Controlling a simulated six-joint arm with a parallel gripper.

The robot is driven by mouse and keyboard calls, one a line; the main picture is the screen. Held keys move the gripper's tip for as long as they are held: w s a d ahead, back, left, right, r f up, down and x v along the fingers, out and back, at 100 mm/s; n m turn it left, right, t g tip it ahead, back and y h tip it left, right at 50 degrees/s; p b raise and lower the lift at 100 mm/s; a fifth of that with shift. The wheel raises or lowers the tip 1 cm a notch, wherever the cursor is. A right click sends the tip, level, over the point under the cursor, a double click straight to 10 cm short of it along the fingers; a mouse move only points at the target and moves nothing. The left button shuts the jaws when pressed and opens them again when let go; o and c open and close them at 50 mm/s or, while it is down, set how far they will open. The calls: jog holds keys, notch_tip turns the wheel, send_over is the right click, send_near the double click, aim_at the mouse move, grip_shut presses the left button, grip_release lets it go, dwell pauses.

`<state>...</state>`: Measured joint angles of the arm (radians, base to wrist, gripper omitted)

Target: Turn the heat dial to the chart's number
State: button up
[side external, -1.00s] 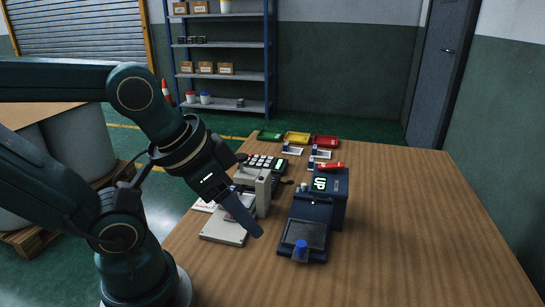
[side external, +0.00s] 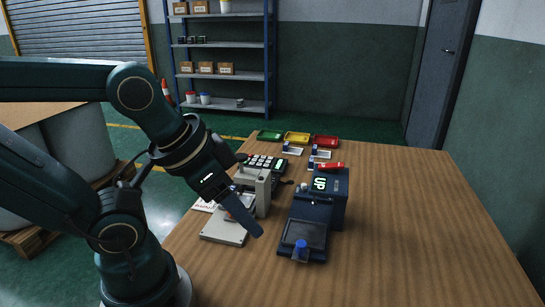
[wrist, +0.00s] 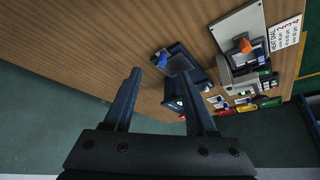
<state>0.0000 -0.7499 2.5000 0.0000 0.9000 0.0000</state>
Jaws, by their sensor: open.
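My gripper (side external: 246,218) points down over the grey press (side external: 225,229) in the side external view, with nothing between its fingers. In the wrist view my gripper (wrist: 161,75) is open, its two fingers wide apart. A white printed chart (wrist: 286,33) lies beside the press; its text is too small to read surely. The chart also shows at the table's left edge in the side external view (side external: 203,206). An orange knob-like part (wrist: 246,46) sits on the press. I cannot tell whether it is the heat dial, and no pointer or scale is readable.
A dark blue machine (side external: 320,200) with an "UP" display and a blue knob (side external: 301,245) stands right of the press. A keypad (side external: 265,162) stands behind. Green, yellow and red trays (side external: 297,138) line the far edge. The table's right side is clear.

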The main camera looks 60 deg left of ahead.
dwell(0.6)
jog(key=w+a+r+n+y, duration=0.1)
jog(key=w+a+r+n, duration=0.1)
jog(key=w+a+n, duration=0.4)
jog(key=w+a+r+n+y, duration=0.1)
jog(key=w+a+r+y, duration=0.15)
jog(key=w, duration=0.55)
jog(key=w+a+f+n+g, duration=0.1)
jog(key=a+f, duration=0.3)
jog(key=a, duration=0.1)
jog(key=w+a+f+n+g, duration=0.1)
jog(key=a+f+n, duration=0.1)
jog(key=a+f, duration=0.2)
jog(key=w+a+f+n+g, duration=0.1)
jog(key=a+f+n, duration=0.1)
jog(key=a, duration=0.5)
jog(key=shift+x, duration=0.9)
jog(key=shift+f, duration=0.35)
jog(key=shift+x, duration=2.15)
